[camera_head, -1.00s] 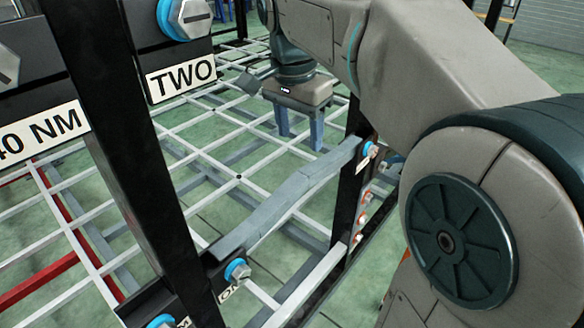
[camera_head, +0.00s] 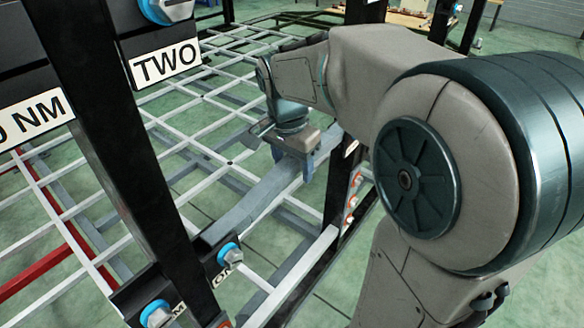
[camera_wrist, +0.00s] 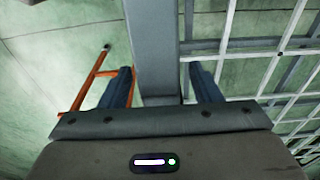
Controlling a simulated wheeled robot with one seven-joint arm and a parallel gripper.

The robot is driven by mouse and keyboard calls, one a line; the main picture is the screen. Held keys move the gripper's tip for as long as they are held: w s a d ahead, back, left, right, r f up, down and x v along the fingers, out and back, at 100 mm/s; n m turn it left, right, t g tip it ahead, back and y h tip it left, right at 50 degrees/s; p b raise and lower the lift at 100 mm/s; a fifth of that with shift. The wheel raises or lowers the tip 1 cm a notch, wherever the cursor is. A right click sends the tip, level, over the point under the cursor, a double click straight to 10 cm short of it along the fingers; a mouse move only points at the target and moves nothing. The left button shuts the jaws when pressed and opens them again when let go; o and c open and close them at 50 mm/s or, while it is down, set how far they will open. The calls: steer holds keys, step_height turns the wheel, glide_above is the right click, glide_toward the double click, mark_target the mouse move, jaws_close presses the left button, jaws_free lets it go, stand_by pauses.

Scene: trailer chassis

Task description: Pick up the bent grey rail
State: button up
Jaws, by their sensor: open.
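The bent grey rail (camera_head: 250,205) runs slantwise across the black frame in the head view, from the lower left post up toward the right post. My gripper (camera_head: 298,165) is over the rail's upper right part, pointing down, with its blue fingers close to the rail. In the wrist view the rail (camera_wrist: 154,50) runs down the picture between the two open blue fingers (camera_wrist: 164,88), one on each side, with a visible gap at each. The rail's far right end is hidden behind my arm in the head view.
Black upright posts (camera_head: 125,150) with blue-ringed bolts and labels stand at the left. A white grid chassis (camera_head: 200,110) with red bars lies beyond and below. An orange frame (camera_wrist: 92,78) shows left of my gripper in the wrist view. Green floor shows through the gaps.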

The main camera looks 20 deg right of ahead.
steer(key=shift+c, duration=0.4)
jaws_close()
steer(key=shift+r, duration=0.1)
